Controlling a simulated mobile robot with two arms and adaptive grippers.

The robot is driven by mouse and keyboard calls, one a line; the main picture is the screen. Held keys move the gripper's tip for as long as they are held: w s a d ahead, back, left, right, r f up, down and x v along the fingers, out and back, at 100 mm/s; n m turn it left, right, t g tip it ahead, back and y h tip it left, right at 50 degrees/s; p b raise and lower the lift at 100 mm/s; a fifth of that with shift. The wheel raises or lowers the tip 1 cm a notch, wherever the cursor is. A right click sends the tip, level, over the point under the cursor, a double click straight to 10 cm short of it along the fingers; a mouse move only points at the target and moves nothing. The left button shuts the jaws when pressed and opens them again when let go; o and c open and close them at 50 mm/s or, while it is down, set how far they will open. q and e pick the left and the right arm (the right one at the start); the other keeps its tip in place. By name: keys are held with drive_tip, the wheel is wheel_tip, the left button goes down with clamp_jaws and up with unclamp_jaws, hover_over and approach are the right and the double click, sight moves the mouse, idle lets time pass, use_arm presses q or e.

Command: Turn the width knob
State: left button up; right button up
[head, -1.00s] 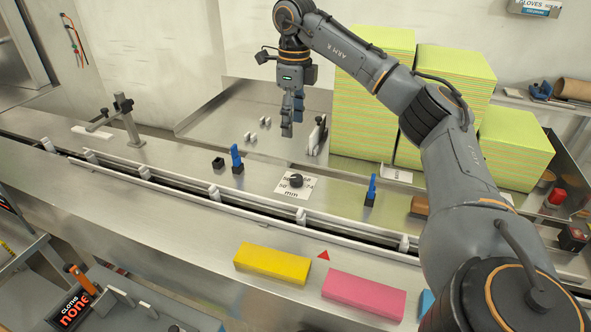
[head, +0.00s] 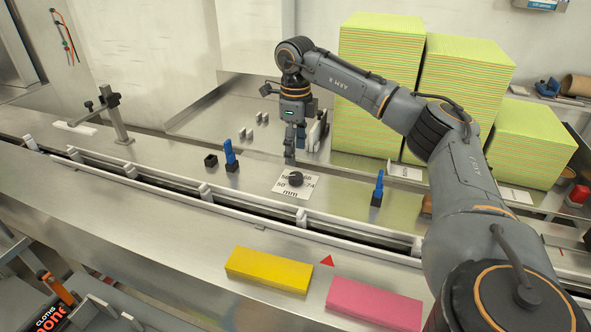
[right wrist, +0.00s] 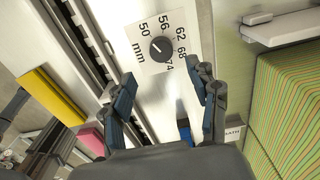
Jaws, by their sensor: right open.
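The width knob (head: 296,179) is a small black dial on a white scale plate (head: 283,191) marked in mm, set in the steel deck behind the conveyor. In the right wrist view the knob (right wrist: 160,49) shows whole, with numbers from 50 to 74 around it. My right gripper (head: 290,158) points down just behind the knob, above the deck and apart from it. In the right wrist view its two fingers (right wrist: 165,95) are spread with nothing between them, and the knob lies beyond the tips. My left gripper is out of view.
Blue clamp levers (head: 230,154) and (head: 377,188) stand on either side of the knob. Stacks of yellow-green cloths (head: 378,90) rise behind my right arm. A yellow block (head: 268,269) and a pink block (head: 373,303) lie in front of the conveyor rail (head: 205,191).

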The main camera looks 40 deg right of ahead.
sight(296, 175)
wheel_tip(296, 175, down, 7)
drive_tip(key=shift+w+d+f+p, duration=0.1)
drive_tip(key=shift+f+p, duration=0.1)
drive_tip(key=shift+p, duration=0.2)
drive_tip(key=c, duration=1.2)
